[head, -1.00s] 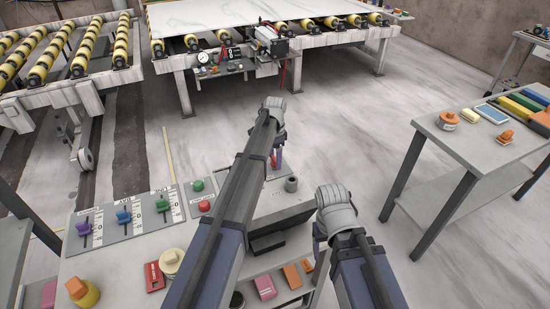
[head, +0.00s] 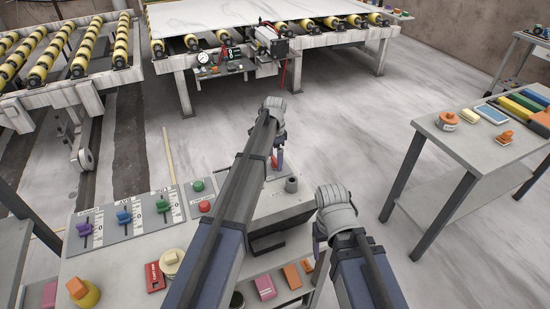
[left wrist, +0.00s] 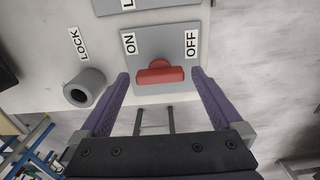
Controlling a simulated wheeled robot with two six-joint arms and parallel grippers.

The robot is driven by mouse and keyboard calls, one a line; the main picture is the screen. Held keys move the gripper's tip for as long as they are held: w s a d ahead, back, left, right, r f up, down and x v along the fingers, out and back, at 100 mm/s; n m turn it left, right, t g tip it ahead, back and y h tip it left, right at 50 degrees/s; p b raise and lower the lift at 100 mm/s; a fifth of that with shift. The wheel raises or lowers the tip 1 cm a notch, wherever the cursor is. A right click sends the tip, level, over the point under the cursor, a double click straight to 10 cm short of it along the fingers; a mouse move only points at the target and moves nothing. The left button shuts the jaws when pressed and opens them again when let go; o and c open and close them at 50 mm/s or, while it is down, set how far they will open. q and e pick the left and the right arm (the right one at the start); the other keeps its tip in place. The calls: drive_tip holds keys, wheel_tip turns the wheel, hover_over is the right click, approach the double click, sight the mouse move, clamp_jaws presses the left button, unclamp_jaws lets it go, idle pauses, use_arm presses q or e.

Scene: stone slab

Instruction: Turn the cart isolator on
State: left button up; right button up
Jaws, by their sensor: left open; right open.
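The isolator's red handle (left wrist: 160,74) sits on a grey plate (left wrist: 152,45) marked ON on the left and OFF on the right in the left wrist view. The handle lies crosswise in that view; I cannot tell which mark it is set to. My left gripper (left wrist: 158,76) is open, with one purple finger on each side of the handle; contact is not clear. In the head view my left gripper (head: 276,152) is mostly hidden by its own arm. My right gripper (head: 318,244) is at the cart's right side, mostly hidden by its wrist.
The cart top holds a slider panel (head: 128,219), a green button (head: 198,186) and a red button (head: 204,206). A side table (head: 480,150) stands at right. Open floor lies beyond the cart.

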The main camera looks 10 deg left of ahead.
sight(275, 160)
use_arm(q)
wheel_tip(275, 160, up, 8)
drive_tip(key=p, duration=0.7)
drive_tip(key=shift+f, duration=0.15)
drive_tip(key=shift+f, duration=0.2)
wheel_tip(275, 160, down, 8)
drive_tip(key=b, duration=0.7)
drive_tip(key=shift+r+b, duration=0.2)
drive_tip(key=shift+b, duration=0.15)
drive_tip(key=shift+r, duration=0.1)
